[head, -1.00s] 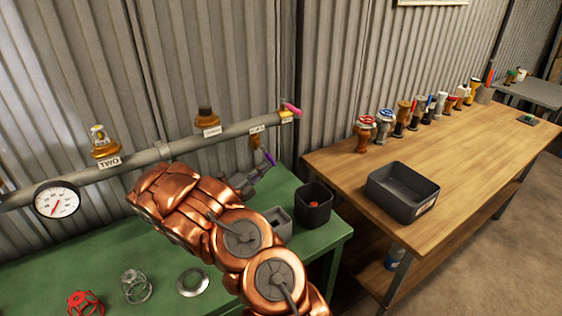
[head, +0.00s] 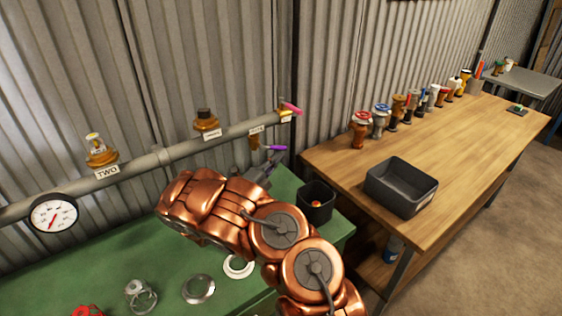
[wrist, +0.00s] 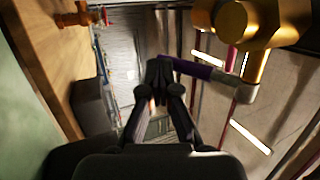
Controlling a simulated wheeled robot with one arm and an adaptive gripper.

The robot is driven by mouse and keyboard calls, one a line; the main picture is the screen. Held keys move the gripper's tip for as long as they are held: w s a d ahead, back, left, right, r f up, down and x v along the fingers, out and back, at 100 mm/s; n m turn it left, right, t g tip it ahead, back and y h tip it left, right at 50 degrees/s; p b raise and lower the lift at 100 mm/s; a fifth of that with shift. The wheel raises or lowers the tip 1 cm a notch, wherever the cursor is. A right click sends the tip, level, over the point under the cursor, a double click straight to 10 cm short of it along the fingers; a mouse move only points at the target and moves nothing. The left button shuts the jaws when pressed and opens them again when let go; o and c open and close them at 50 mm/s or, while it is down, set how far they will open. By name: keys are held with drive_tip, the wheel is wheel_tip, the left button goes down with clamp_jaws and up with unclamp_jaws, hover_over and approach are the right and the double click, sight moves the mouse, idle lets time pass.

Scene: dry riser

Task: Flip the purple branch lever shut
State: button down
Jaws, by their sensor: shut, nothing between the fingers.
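The purple branch lever (head: 275,148) sits on a brass branch valve (head: 255,140) hanging under the grey pipe. In the head view it points right, about level, crosswise to the branch. In the wrist view the purple lever (wrist: 200,70) runs from the brass valve body (wrist: 250,35) to the fingertips. My gripper (wrist: 160,68) is shut and empty, its tips at the lever's free end. They seem to touch it, but I cannot be certain. In the head view my gripper (head: 269,166) is just below the lever, partly hidden by my copper arm.
The grey pipe (head: 150,160) carries other brass fittings, a pink lever (head: 291,108) and a gauge (head: 54,214). A dark bin (head: 315,206) stands on the green bench (head: 130,254) near my gripper. The wooden bench (head: 470,150) at right holds a grey tray (head: 400,188) and several valves.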

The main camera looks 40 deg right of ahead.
sight(281, 149)
drive_tip(key=shift+d+r, duration=0.85)
drive_tip(key=shift+r, duration=0.35)
drive_tip(key=v, duration=1.2)
drive_tip(key=shift+d, duration=0.1)
idle(0.4)
